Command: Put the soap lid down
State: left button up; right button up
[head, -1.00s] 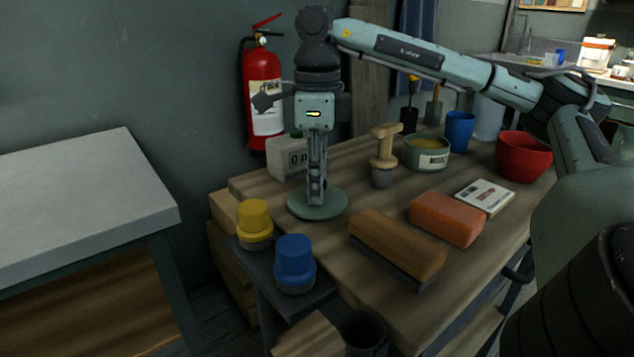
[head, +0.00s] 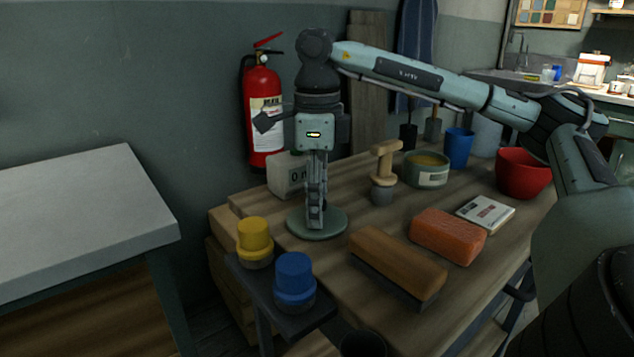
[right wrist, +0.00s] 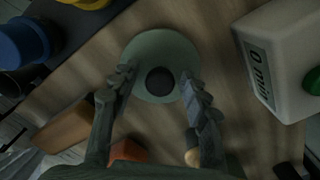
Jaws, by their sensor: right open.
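The soap lid (head: 331,233) is a flat grey-green disc. It lies on the wooden worktop near its left end, and its dark round knob shows in the right wrist view (right wrist: 160,82). My right gripper (head: 316,222) points straight down over the lid. In the right wrist view my right gripper (right wrist: 157,90) is open, with a finger on either side of the knob and gaps between them. The open green soap tub (head: 427,178) with yellowish content stands further back on the worktop. My left gripper is not in view.
A white timer (head: 286,177) stands close behind the lid. A yellow-capped jar (head: 254,238) and a blue-capped jar (head: 294,279) stand on a side shelf at front left. A wooden brush (head: 398,262), an orange block (head: 447,235) and a wooden-handled stamp (head: 384,165) are to the right.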

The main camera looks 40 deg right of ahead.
notch_tip(320, 180, up, 9)
jog(key=shift+p, duration=0.9)
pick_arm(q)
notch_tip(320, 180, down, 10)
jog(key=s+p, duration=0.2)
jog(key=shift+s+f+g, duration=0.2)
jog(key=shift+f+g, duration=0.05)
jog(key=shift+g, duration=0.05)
pick_arm(e)
notch_tip(320, 180, up, 3)
jog(key=shift+r, duration=0.1)
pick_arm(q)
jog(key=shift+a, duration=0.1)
